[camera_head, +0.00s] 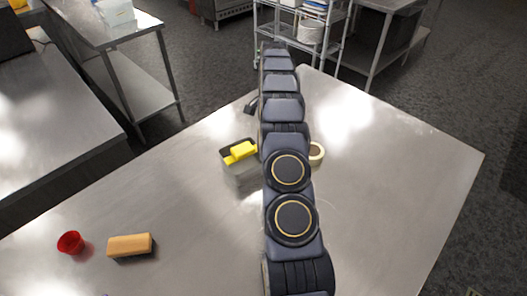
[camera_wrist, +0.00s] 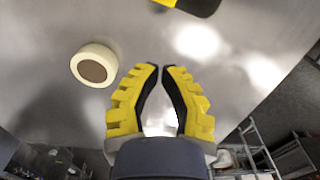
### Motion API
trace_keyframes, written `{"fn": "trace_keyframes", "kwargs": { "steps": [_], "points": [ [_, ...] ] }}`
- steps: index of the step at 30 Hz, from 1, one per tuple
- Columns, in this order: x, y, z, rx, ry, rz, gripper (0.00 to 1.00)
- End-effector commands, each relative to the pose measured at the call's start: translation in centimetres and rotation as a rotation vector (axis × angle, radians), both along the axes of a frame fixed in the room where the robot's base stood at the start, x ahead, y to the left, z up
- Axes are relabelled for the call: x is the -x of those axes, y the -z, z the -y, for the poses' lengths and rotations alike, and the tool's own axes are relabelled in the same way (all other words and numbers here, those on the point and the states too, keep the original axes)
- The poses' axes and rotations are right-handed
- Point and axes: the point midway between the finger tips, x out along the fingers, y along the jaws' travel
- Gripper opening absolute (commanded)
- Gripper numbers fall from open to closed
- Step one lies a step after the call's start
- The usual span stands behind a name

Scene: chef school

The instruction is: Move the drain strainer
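The small red cup-shaped piece (camera_head: 70,242) at the far left of the table in the camera_head view looks most like the drain strainer, but it is too small to be sure. It does not show in the camera_wrist view. My gripper (camera_wrist: 160,68) has yellow ridged fingers with black inner faces. A narrow gap shows between the fingertips and nothing is held between them. My gripper is over the far part of the table, well away from the red piece.
A tan block (camera_head: 130,246) lies right of the red piece. A black-and-yellow object (camera_head: 238,151) lies near the table's middle, left of my arm. A cream roll (camera_wrist: 94,65) with a brown centre lies left of my fingers. The table's right side (camera_head: 400,180) is clear.

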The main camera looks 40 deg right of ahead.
Motion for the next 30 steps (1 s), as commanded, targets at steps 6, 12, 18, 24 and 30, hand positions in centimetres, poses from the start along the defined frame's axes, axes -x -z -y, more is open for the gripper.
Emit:
{"fn": "trace_keyframes", "kwargs": {
  "steps": [6, 12, 18, 24, 30],
  "points": [
    [0.4, 1.7, 1.2, 0.007, 0.038, 0.001, 0.00],
    [0.5, 5.1, 1.1, 0.001, 0.037, -0.005, 0.00],
    [0.5, 9.1, 1.0, 0.001, 0.036, -0.004, 0.00],
    [0.3, 10.9, 0.4, 0.006, 0.032, 0.002, 0.00],
    [0.3, 10.8, -1.2, 0.006, 0.032, 0.001, 0.00]
  ]
}}
